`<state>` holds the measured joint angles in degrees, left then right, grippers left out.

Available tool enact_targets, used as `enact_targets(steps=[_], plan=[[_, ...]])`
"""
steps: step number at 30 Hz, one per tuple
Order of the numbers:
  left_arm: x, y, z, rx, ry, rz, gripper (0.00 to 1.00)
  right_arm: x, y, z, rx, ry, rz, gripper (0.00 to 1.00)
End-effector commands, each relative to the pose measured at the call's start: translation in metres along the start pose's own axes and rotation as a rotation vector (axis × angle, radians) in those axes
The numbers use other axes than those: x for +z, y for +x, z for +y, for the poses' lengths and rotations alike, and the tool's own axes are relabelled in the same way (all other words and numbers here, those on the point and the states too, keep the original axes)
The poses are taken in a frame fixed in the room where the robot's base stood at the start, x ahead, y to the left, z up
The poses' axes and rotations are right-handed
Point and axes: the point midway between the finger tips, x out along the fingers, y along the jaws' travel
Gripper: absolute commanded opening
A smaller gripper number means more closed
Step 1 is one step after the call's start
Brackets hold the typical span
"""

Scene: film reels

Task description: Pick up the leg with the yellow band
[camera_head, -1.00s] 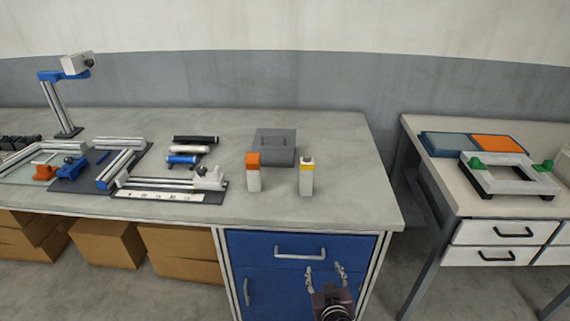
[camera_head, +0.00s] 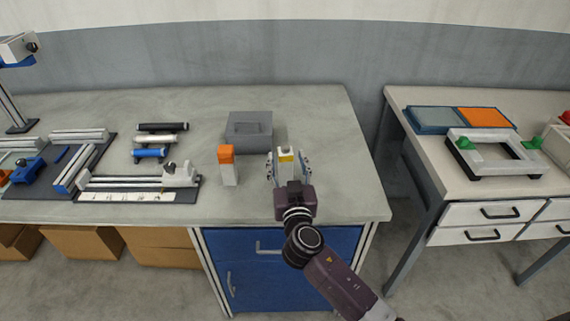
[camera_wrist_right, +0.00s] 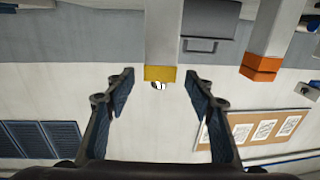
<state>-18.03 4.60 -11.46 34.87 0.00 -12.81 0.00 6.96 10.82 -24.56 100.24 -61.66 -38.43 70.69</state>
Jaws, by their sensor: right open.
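The leg with the yellow band (camera_head: 286,155) stands upright on the workbench, and its lower part is hidden behind my right gripper in the head view. My right gripper (camera_head: 289,169) is open, with a finger showing on each side of the leg. In the right wrist view, which looks upside down, the pale leg (camera_wrist_right: 162,35) comes down from the top edge. Its yellow end lies between the tips of my open right gripper (camera_wrist_right: 160,82), with a gap on both sides. My left gripper is not in view.
A leg with an orange top (camera_head: 227,165) stands close by on the left. A grey box (camera_head: 248,130) sits behind them. Black, white and blue rollers (camera_head: 155,140) and a rail fixture (camera_head: 140,184) lie further left. A second table (camera_head: 400,98) stands to the right past a gap.

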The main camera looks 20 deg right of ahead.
Motion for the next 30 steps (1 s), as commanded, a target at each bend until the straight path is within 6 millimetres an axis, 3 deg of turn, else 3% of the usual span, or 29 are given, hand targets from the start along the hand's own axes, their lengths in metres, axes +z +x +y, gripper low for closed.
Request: enact_targets(steps=[3,7,12,17,30], plan=[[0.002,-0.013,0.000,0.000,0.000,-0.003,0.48,-0.007,0.018,0.001,0.001,-0.004,0.002,0.49],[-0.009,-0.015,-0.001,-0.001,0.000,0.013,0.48,-0.004,0.031,0.000,0.000,-0.002,0.001,0.49],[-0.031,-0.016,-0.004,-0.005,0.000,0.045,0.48,-0.002,0.037,0.000,-0.001,-0.001,0.000,0.49],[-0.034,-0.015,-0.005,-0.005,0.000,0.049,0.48,-0.002,0.037,0.000,0.000,-0.001,0.000,0.49],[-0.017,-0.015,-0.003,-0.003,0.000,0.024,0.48,-0.001,0.036,0.000,0.000,-0.001,0.000,0.03]])
